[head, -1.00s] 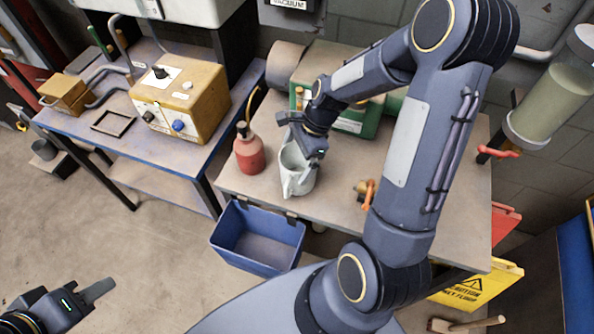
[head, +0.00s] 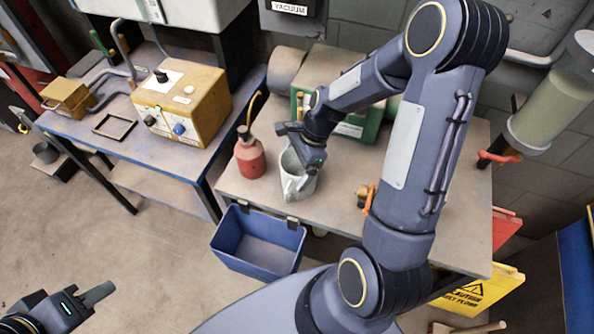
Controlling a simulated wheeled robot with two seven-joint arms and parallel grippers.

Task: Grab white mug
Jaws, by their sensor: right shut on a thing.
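The white mug (head: 291,176) stands upright on the right-hand workbench (head: 262,202), near its front edge. My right gripper (head: 303,168) reaches down onto the mug from above and is shut on it, one finger at the near rim. The gripper and wrist hide part of the mug's far rim. My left gripper (head: 100,293) is low at the bottom left, over the floor and far from the mug. Its fingers look close together, but their gap cannot be made out.
A red oil can (head: 250,157) stands just left of the mug. A green machine (head: 352,128) is behind it, and an orange-handled brass valve (head: 366,196) lies to the right. A blue bin (head: 257,242) hangs at the bench front. A yellow box (head: 182,108) sits on the left table.

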